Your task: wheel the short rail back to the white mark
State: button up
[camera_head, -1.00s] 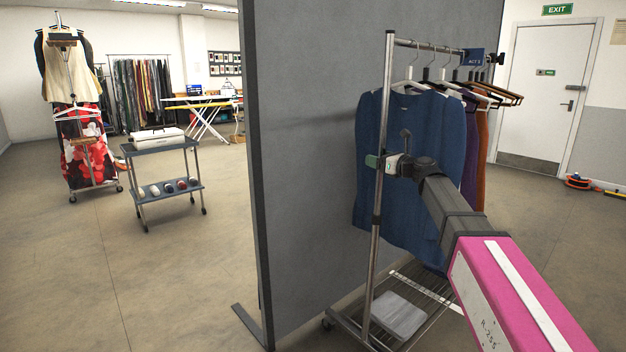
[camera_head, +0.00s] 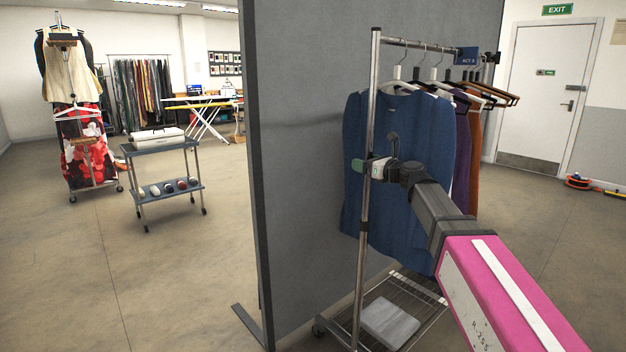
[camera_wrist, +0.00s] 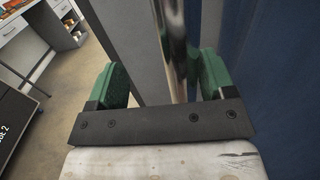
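The short rail (camera_head: 368,215) is a chrome garment rack with an "ACT 2" sign (camera_head: 467,57). A blue garment (camera_head: 405,150) and purple and orange ones hang from it. It stands at the right in the head view, beside a grey partition. My gripper (camera_head: 368,168) is at its near upright post, about mid-height. In the wrist view the post (camera_wrist: 174,40) passes between my green finger pads. A gap shows left of the post; the right pad is close to it, contact unclear. I cannot make out a white floor mark for certain.
The grey partition (camera_head: 330,130) stands close left of the rail, its foot (camera_head: 248,325) reaching onto the floor. A grey box (camera_head: 390,322) lies on the rail's wire base shelf. A trolley (camera_head: 163,175) and open floor are left. An exit door (camera_head: 542,95) is back right.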

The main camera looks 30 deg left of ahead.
jog(key=s+a, duration=0.4)
jog(key=s, duration=0.6)
jog(key=s+a, duration=0.4)
jog(key=s, duration=0.7)
jog(key=shift+a, duration=0.35)
dwell(1.1)
jog(key=shift+s, duration=0.1)
jog(key=shift+w, duration=0.2)
dwell(0.3)
jog(key=shift+w+d, duration=0.2)
jog(key=shift+w, duration=0.1)
